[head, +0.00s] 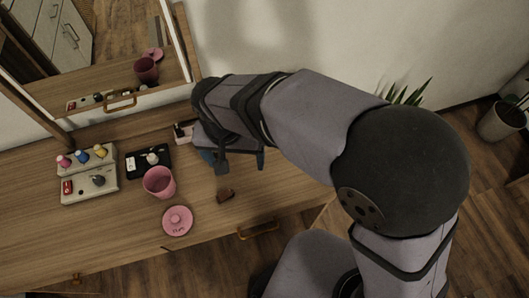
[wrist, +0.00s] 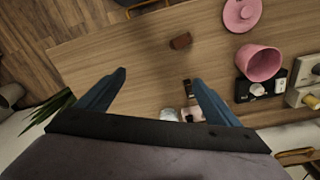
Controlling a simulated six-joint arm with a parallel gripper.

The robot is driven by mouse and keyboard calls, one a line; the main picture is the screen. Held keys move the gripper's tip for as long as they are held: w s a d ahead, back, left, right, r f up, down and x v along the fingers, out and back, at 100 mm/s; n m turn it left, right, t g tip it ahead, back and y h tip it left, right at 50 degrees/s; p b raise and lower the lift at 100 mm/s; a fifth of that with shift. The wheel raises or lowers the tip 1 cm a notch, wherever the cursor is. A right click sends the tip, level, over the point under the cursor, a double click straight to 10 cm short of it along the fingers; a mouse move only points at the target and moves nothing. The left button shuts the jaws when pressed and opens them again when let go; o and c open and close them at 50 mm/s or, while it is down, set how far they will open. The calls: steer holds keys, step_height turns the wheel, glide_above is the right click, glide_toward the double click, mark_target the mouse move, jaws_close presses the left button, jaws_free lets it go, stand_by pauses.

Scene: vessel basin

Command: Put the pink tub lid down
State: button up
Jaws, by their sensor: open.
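The pink tub lid (head: 177,220), round with a knob on top, lies flat on the wooden table near its front edge. It also shows at the top of the wrist view (wrist: 241,14). The pink tub (head: 159,182) stands just behind the lid, apart from it, with its mouth uncovered. My gripper (head: 240,164) is open and empty, above the table to the right of the tub and lid. In the wrist view its two fingers (wrist: 160,84) are spread wide with only bare table between them.
A small brown object (head: 225,195) lies right of the lid. A black tray (head: 148,161) sits behind the tub, and a pale rack with coloured knobs (head: 88,172) stands at left. A mirror (head: 110,50) stands at the back. The table front right is mostly clear.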

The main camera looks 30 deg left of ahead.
steer(key=w+d+m, duration=0.1)
steer(key=w+d, duration=0.4)
steer(key=d, duration=0.9)
steer(key=w+d+m, duration=0.2)
steer(key=w+d, duration=0.3)
steer(key=d, duration=0.8)
steer(key=s+d+f+m+g, duration=0.1)
steer(key=s+d, duration=0.3)
steer(key=d, duration=0.6)
steer(key=shift+d, duration=0.2)
